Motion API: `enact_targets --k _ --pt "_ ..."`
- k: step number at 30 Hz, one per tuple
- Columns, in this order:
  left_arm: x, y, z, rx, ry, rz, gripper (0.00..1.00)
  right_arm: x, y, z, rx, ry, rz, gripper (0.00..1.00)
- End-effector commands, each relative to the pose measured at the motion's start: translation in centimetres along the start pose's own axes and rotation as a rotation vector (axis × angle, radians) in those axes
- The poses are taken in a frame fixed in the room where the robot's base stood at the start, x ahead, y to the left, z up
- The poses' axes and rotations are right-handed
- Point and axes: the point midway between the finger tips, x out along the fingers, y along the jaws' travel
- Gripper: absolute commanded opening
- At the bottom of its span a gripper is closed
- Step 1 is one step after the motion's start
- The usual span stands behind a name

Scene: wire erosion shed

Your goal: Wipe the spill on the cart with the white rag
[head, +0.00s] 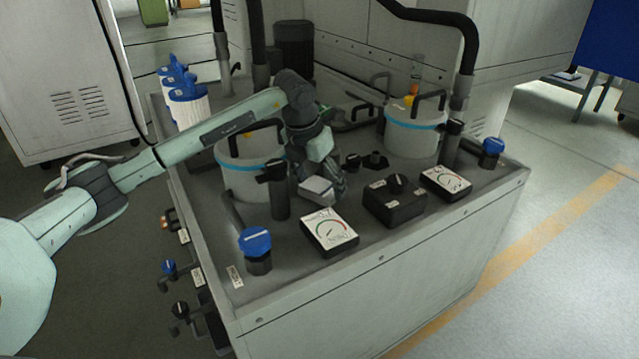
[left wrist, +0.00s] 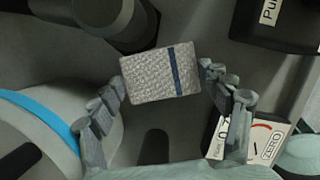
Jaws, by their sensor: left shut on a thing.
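My left gripper (head: 325,179) is over the front middle of the grey cart top (head: 390,262). It is shut on the white rag (head: 316,189), a folded block low between its fingers. In the left wrist view the rag (left wrist: 161,76) looks pale and woven with a dark blue stripe, and the gripper (left wrist: 162,80) has a finger at each side of it. I cannot tell whether the rag touches the cart top. I see no spill; the area under the gripper and rag is hidden. My right gripper is not in view.
Near the gripper stand a white pot with a blue band (head: 246,180), a blue-capped valve (head: 257,248), a dial gauge (head: 329,232) and a black knob box (head: 394,202). A second pot (head: 413,132) and another gauge (head: 446,183) are farther right. Blue-topped canisters (head: 188,103) stand at left.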

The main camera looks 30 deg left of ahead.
Motion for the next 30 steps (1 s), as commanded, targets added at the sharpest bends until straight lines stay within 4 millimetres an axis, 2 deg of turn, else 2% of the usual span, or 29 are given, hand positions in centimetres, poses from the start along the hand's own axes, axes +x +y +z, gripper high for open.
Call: enact_targets --k 1,18,30 --pt "-0.8 0.5 0.9 -0.007 -0.028 0.008 0.41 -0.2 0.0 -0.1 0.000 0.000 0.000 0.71" --pt "-5.8 0.2 2.2 -0.003 -0.018 0.004 0.40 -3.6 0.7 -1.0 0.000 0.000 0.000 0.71" --pt "-6.1 0.2 2.1 -0.003 -0.015 0.003 0.40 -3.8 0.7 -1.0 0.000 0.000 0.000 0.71"
